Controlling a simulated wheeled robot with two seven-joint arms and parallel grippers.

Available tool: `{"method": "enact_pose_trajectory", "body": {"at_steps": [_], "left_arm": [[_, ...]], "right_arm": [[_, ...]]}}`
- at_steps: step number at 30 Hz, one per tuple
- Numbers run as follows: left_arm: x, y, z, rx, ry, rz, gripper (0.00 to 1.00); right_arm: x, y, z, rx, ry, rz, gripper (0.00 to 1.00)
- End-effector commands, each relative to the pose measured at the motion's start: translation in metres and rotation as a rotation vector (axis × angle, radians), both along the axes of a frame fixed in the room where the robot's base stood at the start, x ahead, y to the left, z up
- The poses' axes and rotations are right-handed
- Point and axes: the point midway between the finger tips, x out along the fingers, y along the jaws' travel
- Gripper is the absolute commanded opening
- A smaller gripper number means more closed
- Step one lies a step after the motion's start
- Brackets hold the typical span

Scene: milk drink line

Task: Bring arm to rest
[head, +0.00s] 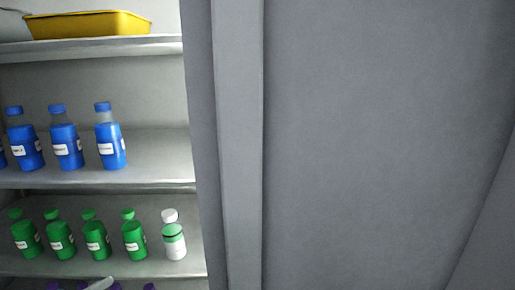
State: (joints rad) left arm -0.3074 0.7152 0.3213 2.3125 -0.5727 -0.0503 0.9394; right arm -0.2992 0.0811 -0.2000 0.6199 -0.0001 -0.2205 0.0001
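Neither of my grippers shows clearly in the head view. No arm of mine can be made out.
Shelves at left hold a yellow tray (88,25), several blue bottles (110,146), several green bottles (96,239) and a white bottle with a green band (174,242). Purple tops show below. A grey upright (237,140) and a plain grey surface (385,130) fill the right.

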Motion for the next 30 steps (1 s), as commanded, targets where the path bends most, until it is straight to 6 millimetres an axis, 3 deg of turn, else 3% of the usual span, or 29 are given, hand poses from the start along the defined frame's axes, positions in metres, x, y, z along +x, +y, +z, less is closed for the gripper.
{"method": "enact_pose_trajectory", "body": {"at_steps": [5, 8, 14, 17, 20, 23, 26, 30], "left_arm": [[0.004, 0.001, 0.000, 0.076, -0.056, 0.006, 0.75], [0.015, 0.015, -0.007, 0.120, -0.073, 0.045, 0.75], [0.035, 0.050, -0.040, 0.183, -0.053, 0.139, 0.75], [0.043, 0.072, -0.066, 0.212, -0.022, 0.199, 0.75], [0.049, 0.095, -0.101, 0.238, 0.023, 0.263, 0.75], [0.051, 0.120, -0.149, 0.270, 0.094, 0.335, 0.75], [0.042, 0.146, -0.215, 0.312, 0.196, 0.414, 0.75], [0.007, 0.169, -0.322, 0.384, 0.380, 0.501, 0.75]], "right_arm": [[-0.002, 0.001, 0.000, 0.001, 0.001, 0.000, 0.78], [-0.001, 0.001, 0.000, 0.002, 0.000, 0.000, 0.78], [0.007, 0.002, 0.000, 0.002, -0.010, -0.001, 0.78], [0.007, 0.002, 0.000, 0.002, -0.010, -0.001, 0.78], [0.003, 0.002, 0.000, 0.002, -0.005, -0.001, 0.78], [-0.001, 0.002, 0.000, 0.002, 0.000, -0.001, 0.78], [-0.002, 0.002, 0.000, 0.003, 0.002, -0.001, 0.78], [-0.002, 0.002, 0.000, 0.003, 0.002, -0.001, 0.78]]}}
